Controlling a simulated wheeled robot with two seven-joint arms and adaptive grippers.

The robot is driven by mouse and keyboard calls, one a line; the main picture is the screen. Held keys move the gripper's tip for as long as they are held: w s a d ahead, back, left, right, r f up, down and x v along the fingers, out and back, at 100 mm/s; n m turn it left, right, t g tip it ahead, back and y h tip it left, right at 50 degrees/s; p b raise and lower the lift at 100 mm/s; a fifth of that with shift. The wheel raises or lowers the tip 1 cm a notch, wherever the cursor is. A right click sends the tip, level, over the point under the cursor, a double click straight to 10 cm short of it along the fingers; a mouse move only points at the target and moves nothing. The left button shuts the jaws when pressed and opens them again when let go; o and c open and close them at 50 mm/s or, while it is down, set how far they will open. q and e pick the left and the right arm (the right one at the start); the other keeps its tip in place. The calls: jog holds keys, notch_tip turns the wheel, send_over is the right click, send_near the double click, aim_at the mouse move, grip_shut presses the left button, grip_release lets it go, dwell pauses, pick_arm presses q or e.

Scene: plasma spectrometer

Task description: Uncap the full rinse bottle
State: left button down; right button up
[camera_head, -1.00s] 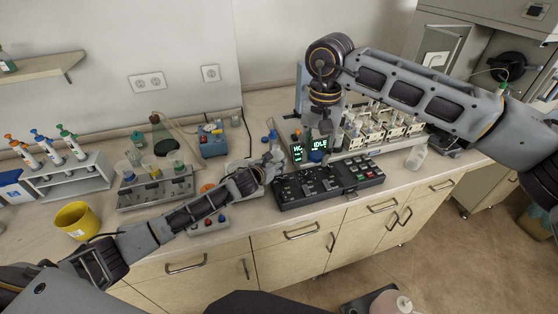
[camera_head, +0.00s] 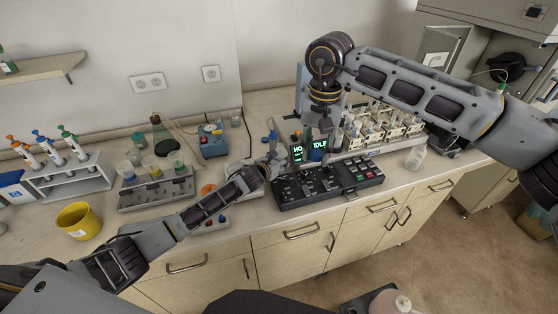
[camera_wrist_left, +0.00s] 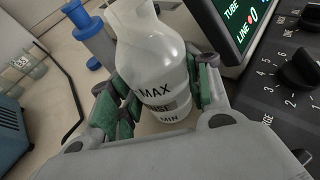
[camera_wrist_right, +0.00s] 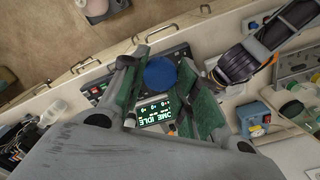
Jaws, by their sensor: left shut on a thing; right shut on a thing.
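The rinse bottle (camera_wrist_left: 155,70) is pale and translucent, with MAX and MIN marks. My left gripper (camera_wrist_left: 155,100) is shut around its body, and the bottle looks tilted in the left wrist view. Its top is cut off by the frame edge; no cap shows on the visible neck. My right gripper (camera_wrist_right: 163,88) is shut on a round blue cap (camera_wrist_right: 160,73). In the head view the cap (camera_head: 317,154) is in front of the lit display, to the right of my left gripper (camera_head: 270,163). The cap appears apart from the bottle.
A black control panel (camera_head: 300,191) with knobs and keys lies just below the grippers. The lit display (camera_head: 298,151) stands behind. A blue-topped vessel (camera_wrist_left: 82,20) is beside the bottle. A sample rack (camera_head: 155,192), yellow cup (camera_head: 77,220) and tube stand (camera_head: 70,178) are at left.

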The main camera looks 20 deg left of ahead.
pick_arm(q)
jog(key=shift+f, duration=0.1)
dwell(0.3)
jog(key=c, duration=1)
grip_release()
jog(key=shift+o, duration=0.2)
jog(key=shift+s, duration=0.15)
jog(key=v, duration=1.1)
jog(key=shift+s+r, duration=0.3)
jog(key=shift+a, duration=0.15)
